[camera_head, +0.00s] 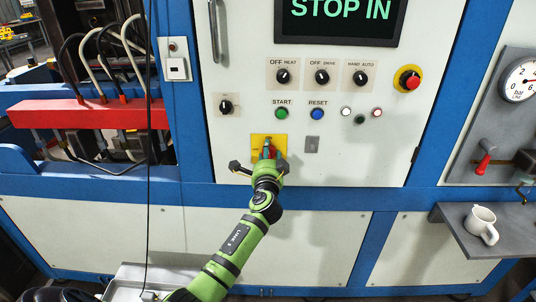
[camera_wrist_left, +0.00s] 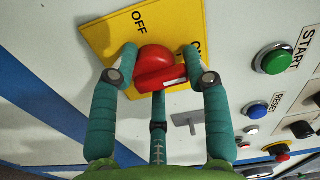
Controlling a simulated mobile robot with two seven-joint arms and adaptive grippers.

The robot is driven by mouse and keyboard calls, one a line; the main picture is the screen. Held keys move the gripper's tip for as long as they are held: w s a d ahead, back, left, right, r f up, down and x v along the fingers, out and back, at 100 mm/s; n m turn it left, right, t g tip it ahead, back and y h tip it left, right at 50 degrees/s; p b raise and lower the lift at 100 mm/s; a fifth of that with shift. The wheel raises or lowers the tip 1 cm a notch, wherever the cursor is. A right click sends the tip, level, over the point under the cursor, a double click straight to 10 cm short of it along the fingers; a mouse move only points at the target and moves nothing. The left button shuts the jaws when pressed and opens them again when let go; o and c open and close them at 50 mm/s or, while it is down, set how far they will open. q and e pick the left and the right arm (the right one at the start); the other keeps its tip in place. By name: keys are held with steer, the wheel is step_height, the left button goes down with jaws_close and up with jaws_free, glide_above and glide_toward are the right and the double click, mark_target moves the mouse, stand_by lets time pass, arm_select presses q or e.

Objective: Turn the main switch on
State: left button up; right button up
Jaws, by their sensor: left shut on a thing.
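The main switch is a red rotary knob (camera_wrist_left: 155,62) on a yellow plate (camera_wrist_left: 108,38) in the left wrist view. The plate reads OFF, and a second label is mostly hidden behind a finger. A white mark shows on the knob's grip, pointing toward the right of that view. My left gripper (camera_wrist_left: 160,72) is closed around the knob, with green fingers on both sides and one below. In the head view the yellow plate (camera_head: 256,141) sits low on the white cabinet door, and my left gripper (camera_head: 268,158) covers most of the knob. My right gripper is not in view.
Above the plate are a green START button (camera_head: 282,113), a blue RESET button (camera_head: 317,114) and several black selectors. A red emergency stop (camera_head: 409,80) is at upper right. The display (camera_head: 341,16) reads STOP IN. A white mug (camera_head: 481,223) stands on a grey shelf (camera_head: 508,238) at right.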

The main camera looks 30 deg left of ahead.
arm_select(q)
steer(key=o, duration=1)
steer(key=shift+d+f, duration=0.3)
steer(key=shift+f, duration=0.2)
steer(key=shift+w, duration=0.15)
steer(key=shift+a+r, duration=0.2)
steer(key=v, duration=1.2)
